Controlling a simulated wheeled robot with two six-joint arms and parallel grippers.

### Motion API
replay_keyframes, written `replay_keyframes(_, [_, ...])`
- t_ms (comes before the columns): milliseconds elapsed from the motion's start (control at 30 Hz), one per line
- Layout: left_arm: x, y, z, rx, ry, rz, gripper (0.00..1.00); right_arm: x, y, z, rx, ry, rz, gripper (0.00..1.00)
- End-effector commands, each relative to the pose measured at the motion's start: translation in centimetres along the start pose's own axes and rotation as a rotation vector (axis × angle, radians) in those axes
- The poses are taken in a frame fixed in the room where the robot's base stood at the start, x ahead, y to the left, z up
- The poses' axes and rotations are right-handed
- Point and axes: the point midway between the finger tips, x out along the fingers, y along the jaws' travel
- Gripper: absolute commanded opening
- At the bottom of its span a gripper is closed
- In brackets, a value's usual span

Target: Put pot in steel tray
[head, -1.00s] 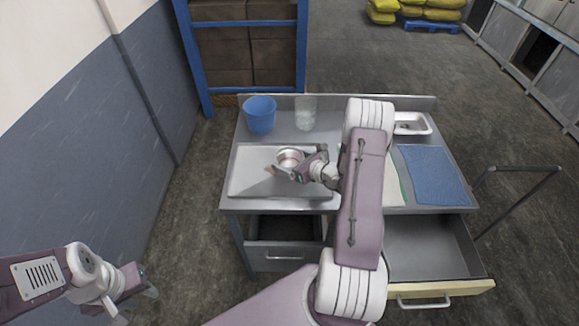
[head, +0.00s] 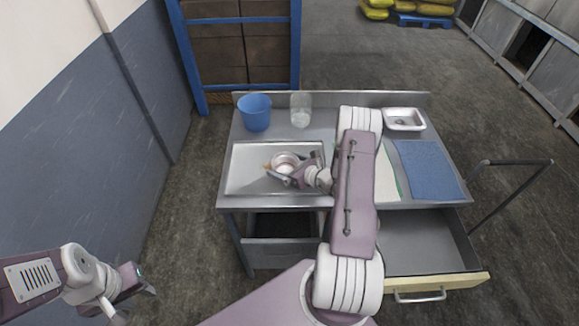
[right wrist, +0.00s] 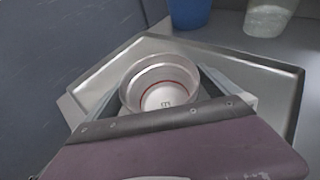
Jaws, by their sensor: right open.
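The pot (head: 285,161) is a small round metal vessel, pale inside, over the left part of the worktop. It appears to stand upright in the wide, shallow steel tray (head: 240,181). In the right wrist view the pot (right wrist: 161,84) sits between the two fingers of my right gripper (right wrist: 165,92), with the tray (right wrist: 92,88) around it. My right gripper (head: 283,172) is open around the pot, low over the tray; its own arm hides part of the worktop. My left gripper (head: 142,284) is at the lower left, away from the worktop and empty; its jaws are unclear.
A blue bucket (head: 255,113) and a clear jar (head: 300,111) stand behind the tray. An open drawer (head: 425,250) juts out at the front right.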

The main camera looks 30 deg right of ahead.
Motion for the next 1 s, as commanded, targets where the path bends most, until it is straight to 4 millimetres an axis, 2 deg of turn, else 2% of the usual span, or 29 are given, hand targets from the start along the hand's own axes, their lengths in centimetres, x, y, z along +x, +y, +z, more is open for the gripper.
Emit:
replay_keyframes(33, [-0.7, 0.0, -0.1, 0.000, 0.000, 0.000, 0.36, -0.3, 0.0, 0.6, 0.000, 0.000, 0.000, 1.00])
replay_keyframes(167, [0.1, 0.0, 0.0, 0.000, 0.000, 0.000, 0.36, -2.3, -0.2, 0.1, 0.002, 0.001, -0.005, 1.00])
replay_keyframes(500, [1.1, 0.0, 0.1, 0.000, 0.000, 0.000, 0.36, -9.4, -0.1, 0.1, 0.002, -0.001, -0.006, 1.00])
replay_keyframes(600, [1.3, 0.0, 0.1, 0.000, 0.000, 0.000, 0.36, -11.0, -0.2, 0.2, 0.001, 0.000, -0.004, 1.00])
replay_keyframes(700, [1.3, 0.0, 0.1, 0.000, 0.000, 0.000, 0.36, -11.9, 0.0, 0.2, 0.001, 0.000, -0.002, 1.00])
replay_keyframes(867, [1.3, 0.0, 0.1, 0.000, 0.000, 0.000, 0.36, -12.1, 0.1, 0.3, -0.004, 0.001, 0.005, 1.00])
replay_keyframes(933, [1.3, 0.0, 0.1, 0.000, 0.000, 0.000, 0.36, -11.7, 1.7, 0.9, -0.043, 0.011, 0.064, 1.00])
replay_keyframes(967, [1.3, 0.0, 0.1, 0.000, 0.000, 0.000, 0.36, -11.4, 3.1, 1.3, -0.079, 0.021, 0.117, 1.00])
replay_keyframes(1000, [1.3, 0.0, 0.1, 0.000, 0.000, 0.000, 0.36, -11.1, 5.8, 1.9, -0.149, 0.041, 0.216, 1.00])
